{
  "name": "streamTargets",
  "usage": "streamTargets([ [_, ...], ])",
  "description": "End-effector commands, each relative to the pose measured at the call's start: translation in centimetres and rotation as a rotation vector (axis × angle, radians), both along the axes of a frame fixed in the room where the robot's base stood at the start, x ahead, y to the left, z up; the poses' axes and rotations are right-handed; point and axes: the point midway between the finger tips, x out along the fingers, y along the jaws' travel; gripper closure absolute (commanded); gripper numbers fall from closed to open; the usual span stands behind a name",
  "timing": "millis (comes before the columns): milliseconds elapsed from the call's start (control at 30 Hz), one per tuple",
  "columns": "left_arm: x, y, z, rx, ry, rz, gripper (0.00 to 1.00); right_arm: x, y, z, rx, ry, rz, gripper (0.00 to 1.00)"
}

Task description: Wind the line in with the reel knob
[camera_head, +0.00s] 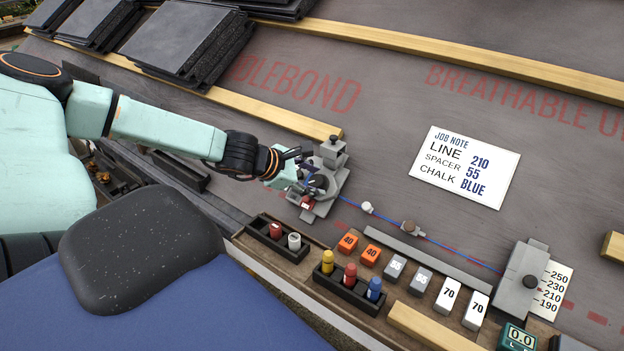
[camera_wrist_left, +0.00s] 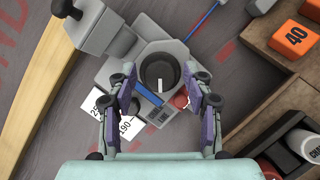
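The grey reel unit (camera_head: 326,158) stands on the dark roof underlay, with its round black knob (camera_wrist_left: 158,70) bearing a white mark. My left gripper (camera_head: 304,171) is at the unit. In the left wrist view, my left gripper (camera_wrist_left: 165,88) is open, its two fingers on either side of the knob's near side, with a gap visible. My right gripper is not in view.
A wooden tray holds orange, grey and white numbered blocks (camera_head: 447,295) and coloured bottles (camera_head: 350,275). A job note (camera_head: 465,167) reads line 210, spacer 55, chalk blue. A display (camera_head: 518,338) shows 0.0. A wooden batten (camera_head: 260,114) ends near the reel.

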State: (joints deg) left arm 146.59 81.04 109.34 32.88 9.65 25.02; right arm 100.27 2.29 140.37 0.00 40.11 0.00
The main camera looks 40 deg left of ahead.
Motion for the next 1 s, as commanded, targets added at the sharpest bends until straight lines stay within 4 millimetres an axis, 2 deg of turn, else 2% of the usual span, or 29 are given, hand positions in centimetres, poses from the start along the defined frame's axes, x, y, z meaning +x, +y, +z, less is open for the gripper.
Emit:
streamTargets([
  [67, 0.0, 0.01, -0.01, 0.0, 0.0, 0.0, 0.59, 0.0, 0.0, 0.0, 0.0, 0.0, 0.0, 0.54],
  [500, -0.01, 0.02, -0.04, 0.001, 0.001, 0.0, 0.96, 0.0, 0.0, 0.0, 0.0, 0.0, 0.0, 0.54],
  [767, -0.01, 0.06, 0.0, 0.017, 0.003, -0.023, 0.97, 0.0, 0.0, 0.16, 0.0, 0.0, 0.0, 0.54],
  [1000, 0.0, 0.13, 0.06, 0.092, 0.014, -0.126, 0.97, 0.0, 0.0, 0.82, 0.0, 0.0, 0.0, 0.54],
])
